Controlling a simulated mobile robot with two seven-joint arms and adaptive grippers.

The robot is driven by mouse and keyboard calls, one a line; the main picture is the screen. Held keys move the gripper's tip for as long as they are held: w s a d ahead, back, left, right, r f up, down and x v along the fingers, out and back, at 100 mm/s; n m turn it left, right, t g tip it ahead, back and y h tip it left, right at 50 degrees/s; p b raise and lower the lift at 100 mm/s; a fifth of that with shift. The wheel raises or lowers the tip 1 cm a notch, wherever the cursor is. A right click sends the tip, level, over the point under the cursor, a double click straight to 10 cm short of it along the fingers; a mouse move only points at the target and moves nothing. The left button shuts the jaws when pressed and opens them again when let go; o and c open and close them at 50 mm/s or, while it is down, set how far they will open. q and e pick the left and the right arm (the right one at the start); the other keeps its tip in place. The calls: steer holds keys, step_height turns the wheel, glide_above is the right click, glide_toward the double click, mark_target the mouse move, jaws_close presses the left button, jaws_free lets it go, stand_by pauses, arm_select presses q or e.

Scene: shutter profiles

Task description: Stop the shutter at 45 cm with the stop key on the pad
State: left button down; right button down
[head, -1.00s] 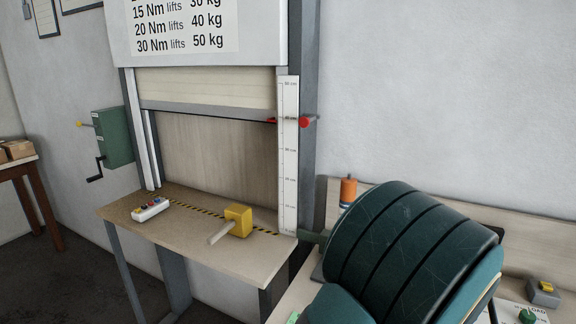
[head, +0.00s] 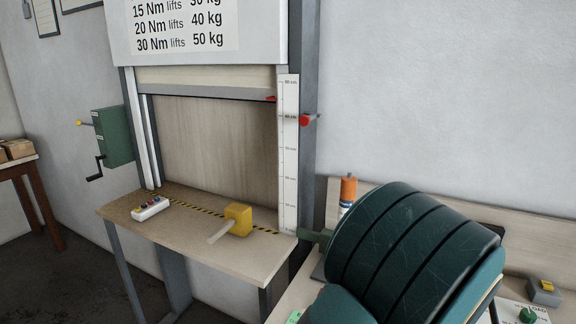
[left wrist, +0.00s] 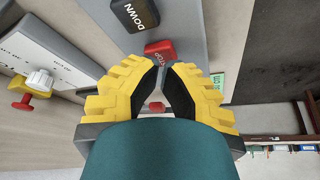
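The shutter (head: 207,77) is part way up in its frame in the head view, with an open gap below. A red pointer (head: 271,99) sits at its bottom edge beside the white centimetre scale (head: 290,160); I cannot read the marks reliably. In the left wrist view the red stop key (left wrist: 160,50) is on a grey pad (left wrist: 185,22), beside the black DOWN key (left wrist: 135,14). My left gripper (left wrist: 158,66) has its yellow fingers together, tips just short of the stop key in the picture; contact cannot be told. My right gripper is not in view.
A yellow mallet (head: 238,219) and a white button box (head: 150,208) lie on the bench (head: 190,240) under the shutter. A red marker (head: 305,120) is on the right post beside the scale. A green crank box (head: 115,135) hangs on the wall.

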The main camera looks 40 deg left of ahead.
arm_select(q)
steer(key=shift+f+b, duration=0.5)
steer(key=shift+f, duration=0.3)
steer(key=shift+r, duration=0.1)
steer(key=shift+r+p, duration=0.25)
steer(key=shift+p, duration=0.1)
step_height(320, 180, up, 8)
steer(key=p, duration=0.6)
steer(key=shift+f, duration=0.25)
